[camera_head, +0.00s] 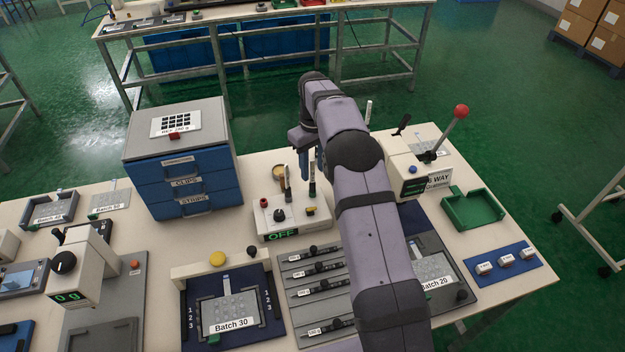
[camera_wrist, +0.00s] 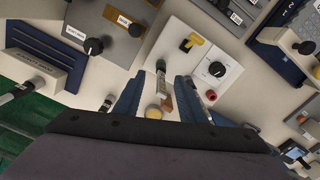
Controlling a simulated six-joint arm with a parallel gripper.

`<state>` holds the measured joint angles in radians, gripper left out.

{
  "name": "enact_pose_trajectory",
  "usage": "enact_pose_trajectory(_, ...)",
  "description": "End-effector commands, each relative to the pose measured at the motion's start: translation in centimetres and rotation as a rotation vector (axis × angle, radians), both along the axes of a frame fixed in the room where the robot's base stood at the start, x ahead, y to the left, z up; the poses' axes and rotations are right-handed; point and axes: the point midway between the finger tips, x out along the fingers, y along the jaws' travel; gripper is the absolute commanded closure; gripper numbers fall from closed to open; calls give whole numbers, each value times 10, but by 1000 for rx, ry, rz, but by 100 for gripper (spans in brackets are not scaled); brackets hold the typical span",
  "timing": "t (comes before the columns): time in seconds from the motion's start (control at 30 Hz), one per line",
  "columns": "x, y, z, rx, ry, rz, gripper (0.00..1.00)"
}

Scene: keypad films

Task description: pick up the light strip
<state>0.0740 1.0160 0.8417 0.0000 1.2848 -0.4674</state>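I cannot single out the light strip with certainty. In the wrist view a narrow pale piece with a dark green end (camera_wrist: 161,82) shows between my fingers; it may be a strip or a tool handle. My gripper (camera_wrist: 160,80) has its two blue fingers apart and seems to touch nothing, pointing down over the white control box. In the head view it hangs behind my arm (camera_head: 309,165).
The white control box (camera_head: 290,215) reads OFF and carries knobs and upright handles. A red-knobbed lever press (camera_head: 425,165) stands right. A green tray (camera_head: 472,210) looks empty. A grey rack with several dark-knobbed bars (camera_head: 315,285) lies in front. My arm hides part of the middle.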

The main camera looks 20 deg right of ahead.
Motion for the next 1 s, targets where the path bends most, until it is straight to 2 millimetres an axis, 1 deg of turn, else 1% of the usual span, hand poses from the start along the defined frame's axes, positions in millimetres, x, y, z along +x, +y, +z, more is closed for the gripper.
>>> enact_pose_trajectory(0.17,0,0,-3,1,1,0,63)
enact_pose_trajectory(0.33,-1,2,-20,0,4,0,63)
enact_pose_trajectory(0.5,-1,2,-42,0,3,0,63)
enact_pose_trajectory(0.6,0,2,-49,0,0,0,63)
enact_pose_trajectory(0.87,0,2,-53,0,0,0,63)
enact_pose_trajectory(0.9,0,2,-52,0,-1,0,68)
enact_pose_trajectory(0.93,0,2,-52,0,-1,0,75)
enact_pose_trajectory(0.97,0,2,-52,0,-1,0,82)
enact_pose_trajectory(1.0,0,2,-52,0,-1,0,92)
